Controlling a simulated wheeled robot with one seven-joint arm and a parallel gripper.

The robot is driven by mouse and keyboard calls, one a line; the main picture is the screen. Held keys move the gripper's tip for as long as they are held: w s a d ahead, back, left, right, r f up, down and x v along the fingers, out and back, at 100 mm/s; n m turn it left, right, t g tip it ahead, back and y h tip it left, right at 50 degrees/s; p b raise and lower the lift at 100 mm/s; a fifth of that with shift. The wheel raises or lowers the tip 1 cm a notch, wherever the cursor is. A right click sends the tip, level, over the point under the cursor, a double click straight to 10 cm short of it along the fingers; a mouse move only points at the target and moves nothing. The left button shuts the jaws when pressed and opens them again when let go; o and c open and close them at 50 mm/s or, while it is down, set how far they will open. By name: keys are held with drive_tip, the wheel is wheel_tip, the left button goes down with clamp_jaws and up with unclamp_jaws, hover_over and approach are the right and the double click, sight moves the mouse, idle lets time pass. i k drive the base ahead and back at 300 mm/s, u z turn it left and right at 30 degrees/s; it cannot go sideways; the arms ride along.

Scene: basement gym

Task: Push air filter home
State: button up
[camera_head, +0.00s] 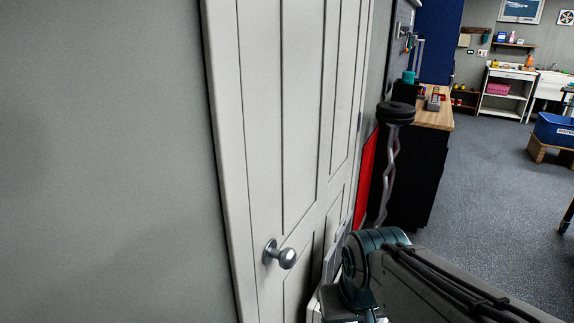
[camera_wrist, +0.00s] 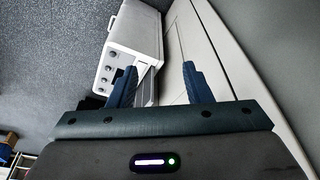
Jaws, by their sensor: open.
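A white box-shaped appliance (camera_wrist: 132,38) with dark round knobs or feet along one end shows in the wrist view, beside a pale panelled surface. A narrow grey and white slab (camera_wrist: 148,86), which looks like the air filter, stands at the appliance's near edge. How far it sticks out I cannot tell. My gripper (camera_wrist: 160,66) is open, its two blue fingers apart, with the slab seen between them near the left finger. Contact cannot be made out. In the head view my arm hides most of a white edge low by the door; the fingertips do not show there.
A white door (camera_head: 285,110) with a round knob (camera_head: 280,254) stands close by. Past it are a curl bar with black plates (camera_head: 396,113), a red panel (camera_head: 366,180) and a black cabinet with wooden top (camera_head: 435,118). Carpet (camera_head: 490,200) at the right is open.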

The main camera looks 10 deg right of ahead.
sight(332, 263)
drive_tip(key=k, duration=1.2)
drive_tip(key=z, duration=0.65)
drive_tip(key=i, duration=1.45)
drive_tip(key=u, duration=0.65)
